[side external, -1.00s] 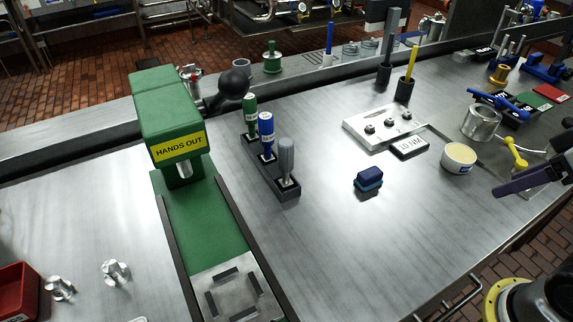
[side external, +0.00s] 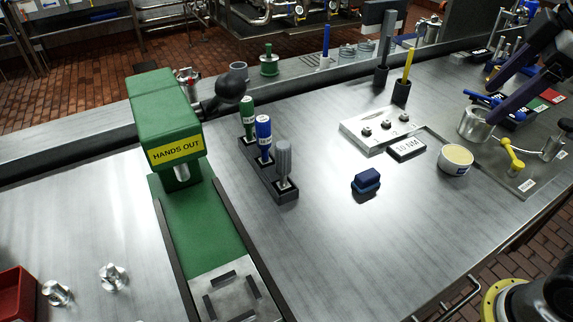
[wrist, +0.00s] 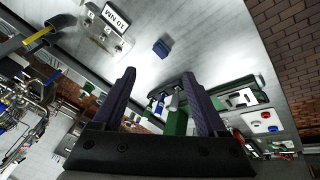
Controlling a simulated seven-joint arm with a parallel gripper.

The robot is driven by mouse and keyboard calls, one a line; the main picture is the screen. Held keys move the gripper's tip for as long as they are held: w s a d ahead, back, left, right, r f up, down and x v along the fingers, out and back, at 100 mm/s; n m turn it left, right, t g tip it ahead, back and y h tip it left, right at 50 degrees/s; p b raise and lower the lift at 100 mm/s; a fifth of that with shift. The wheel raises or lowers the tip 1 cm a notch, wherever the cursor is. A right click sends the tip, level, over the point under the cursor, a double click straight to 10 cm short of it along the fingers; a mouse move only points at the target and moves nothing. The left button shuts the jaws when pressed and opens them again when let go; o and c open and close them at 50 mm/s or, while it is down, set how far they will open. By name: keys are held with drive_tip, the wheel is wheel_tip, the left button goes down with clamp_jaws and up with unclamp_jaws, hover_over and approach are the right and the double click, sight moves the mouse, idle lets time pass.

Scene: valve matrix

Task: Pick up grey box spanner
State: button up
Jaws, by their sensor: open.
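A grey-handled upright tool (side external: 284,160) stands in the near end of a black rack (side external: 287,194), beside blue (side external: 264,135) and green (side external: 247,113) ones. A taller grey rod (side external: 386,48) stands in a black holder farther back. I cannot tell which of the two is the box spanner. My gripper (side external: 497,82) is at the upper right, well away from both, with dark purple fingers. In the wrist view my gripper (wrist: 160,73) is open and empty; the rack tools show small between the fingers, and the grey one is not clear.
A green press (side external: 165,115) stands left of the rack. A dark blue block (side external: 366,181), a 10 NM plate (side external: 406,149), a silver block (side external: 372,126) and a white tub (side external: 455,160) lie to the right. A yellow rod (side external: 407,66) stands behind.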

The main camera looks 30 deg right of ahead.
drive_tip(key=w+a+r+n+g, duration=0.1)
drive_tip(key=w+a+r+n, duration=0.3)
drive_tip(key=w, duration=0.6)
drive_tip(key=n+g, duration=0.4)
drive_tip(key=n, duration=0.2)
hover_over(283, 169)
drive_tip(key=w+d, duration=0.1)
drive_tip(key=f, duration=1.4)
drive_tip(key=shift+w+d+f, duration=0.1)
drive_tip(key=shift+w+d, duration=0.1)
drive_tip(key=shift+a+f, duration=0.1)
drive_tip(key=shift+f, duration=0.2)
wheel_tip(283, 169, down, 7)
drive_tip(key=shift+f, duration=0.2)
drive_tip(key=shift+a+f, duration=0.2)
drive_tip(key=shift+f, duration=2.55)
clamp_jaws()
